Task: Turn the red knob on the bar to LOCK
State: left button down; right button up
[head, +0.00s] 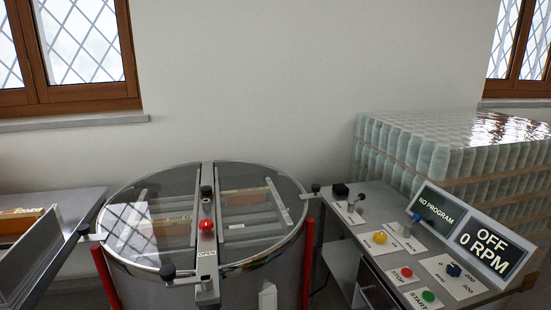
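The red knob (206,225) sits on the metal bar (206,208) that crosses the middle of the round tank's clear lid (150,215). A small plate reading OPEN (206,252) is on the bar just in front of the knob. I cannot read a LOCK mark, and the knob's pointing direction is too small to tell. A black knob (206,191) stands on the bar behind the red one. The lid lies down over the tank. Neither of my grippers is in view, and nothing touches the red knob.
A control panel (390,215) with coloured buttons stands right of the tank; its display (484,245) reads OFF, 0 RPM. Black knobs (168,271) stick up at the lid's rim. A metal tray (30,255) is at left, wrapped jars (420,150) at back right. Space above the lid is clear.

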aim_at(205, 225)
jog(key=i+j, duration=0.1)
jog(key=j, duration=1.55)
jog(key=i+z, duration=0.05)
